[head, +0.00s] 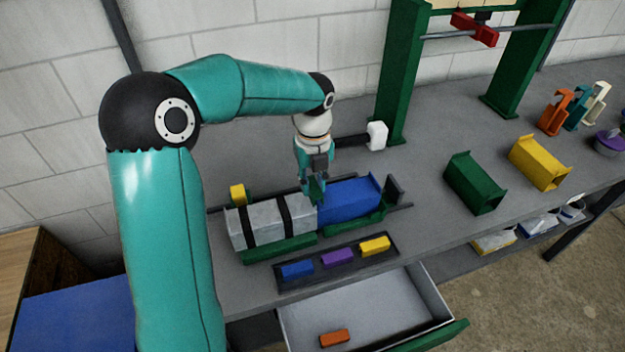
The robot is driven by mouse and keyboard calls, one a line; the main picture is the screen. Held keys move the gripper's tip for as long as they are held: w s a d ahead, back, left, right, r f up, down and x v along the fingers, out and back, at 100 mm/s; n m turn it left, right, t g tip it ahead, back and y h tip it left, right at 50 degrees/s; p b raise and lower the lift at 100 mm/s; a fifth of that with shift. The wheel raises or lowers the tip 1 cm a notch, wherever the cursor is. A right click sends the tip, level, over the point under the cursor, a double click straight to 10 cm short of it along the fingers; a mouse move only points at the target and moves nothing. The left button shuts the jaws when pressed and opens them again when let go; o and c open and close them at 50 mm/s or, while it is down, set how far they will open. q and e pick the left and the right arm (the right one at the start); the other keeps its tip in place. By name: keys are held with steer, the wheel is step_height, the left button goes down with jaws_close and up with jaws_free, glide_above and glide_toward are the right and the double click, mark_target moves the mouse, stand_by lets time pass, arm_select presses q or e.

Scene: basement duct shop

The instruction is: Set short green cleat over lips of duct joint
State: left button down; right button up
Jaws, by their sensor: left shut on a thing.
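My left gripper (314,182) points down over the duct joint and is shut on the short green cleat (317,190), which is small and partly hidden by the fingers. Below it, a grey duct section with black bands (262,222) meets a blue duct section (348,199), both lying in green cradles. The cleat is right at the seam between them; I cannot tell whether it touches the lips. My right gripper is not in view.
A dark tray (329,273) in front holds blue, purple and yellow cleats. An open drawer (290,325) below holds an orange cleat (335,338). Green (474,182) and yellow (539,163) duct pieces stand to the right. A green frame (402,75) rises behind.

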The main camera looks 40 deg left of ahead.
mark_target(313, 186)
arm_select(q)
steer(key=c, duration=1)
jaws_free()
steer(key=shift+f, duration=0.1)
steer(key=shift+o, duration=0.2)
step_height(313, 186, up, 5)
steer(key=p, duration=0.4)
step_height(313, 186, up, 8)
steer(key=shift+b, duration=0.45)
steer(key=shift+s, duration=0.1)
